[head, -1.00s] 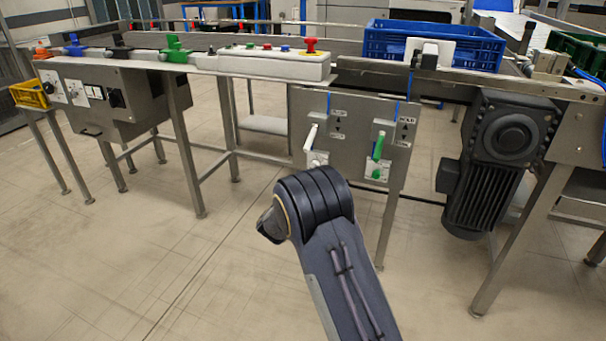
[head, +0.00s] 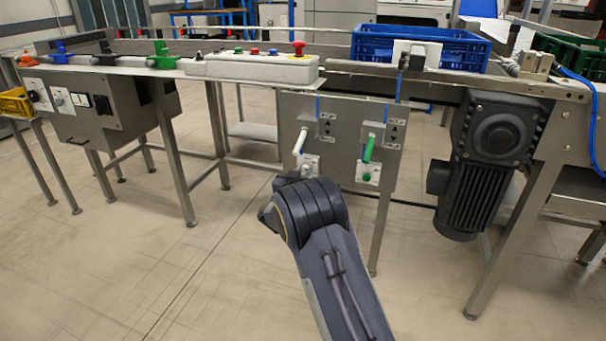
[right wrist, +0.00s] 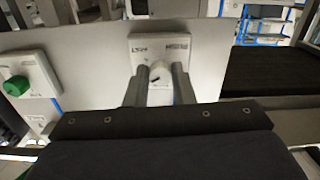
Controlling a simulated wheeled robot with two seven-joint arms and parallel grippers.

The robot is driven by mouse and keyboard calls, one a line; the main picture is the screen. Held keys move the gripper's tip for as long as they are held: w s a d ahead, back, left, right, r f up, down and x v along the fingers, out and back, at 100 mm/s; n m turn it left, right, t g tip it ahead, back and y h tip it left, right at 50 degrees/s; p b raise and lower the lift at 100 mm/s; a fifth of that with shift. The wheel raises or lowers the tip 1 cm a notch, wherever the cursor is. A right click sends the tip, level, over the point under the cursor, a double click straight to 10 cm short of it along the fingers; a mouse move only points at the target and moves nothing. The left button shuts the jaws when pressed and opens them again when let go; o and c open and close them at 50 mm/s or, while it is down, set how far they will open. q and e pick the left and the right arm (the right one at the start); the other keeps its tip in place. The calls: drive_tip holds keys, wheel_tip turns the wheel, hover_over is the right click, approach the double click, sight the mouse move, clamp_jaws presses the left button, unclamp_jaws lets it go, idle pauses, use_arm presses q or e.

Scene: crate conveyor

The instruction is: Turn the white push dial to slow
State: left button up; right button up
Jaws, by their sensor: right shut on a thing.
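The white push dial (right wrist: 158,70) sits on a pale labelled plate in the middle of the right wrist view. My right gripper (right wrist: 160,80) has one finger on each side of it and is shut on it. The label words are too blurred to read surely. In the head view, the white dial's plate (head: 310,163) shows on the grey panel below a white lever. My right arm reaches up to it, and its forearm hides most of the gripper. My left gripper is not in view.
A green dial (right wrist: 17,86) is beside the white one; its plate shows below a green lever (head: 369,148) in the head view. A dark motor (head: 485,160) hangs right of the panel. A blue crate (head: 370,47) stands on the conveyor above. The floor in front is clear.

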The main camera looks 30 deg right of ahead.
drive_tip(key=shift+r+n+p, duration=0.1)
drive_tip(key=shift+n+p, duration=0.2)
drive_tip(key=shift+p, duration=0.2)
clamp_jaws()
drive_tip(key=n+p, duration=0.6)
drive_tip(key=p, duration=0.2)
drive_tip(key=shift+r, duration=0.1)
drive_tip(key=n+p, duration=0.2)
drive_tip(key=shift+n, duration=0.3)
drive_tip(key=shift+n+p, duration=0.75)
drive_tip(key=shift+n, duration=0.65)
drive_tip(key=shift+f, duration=0.2)
drive_tip(key=o, duration=0.9)
unclamp_jaws()
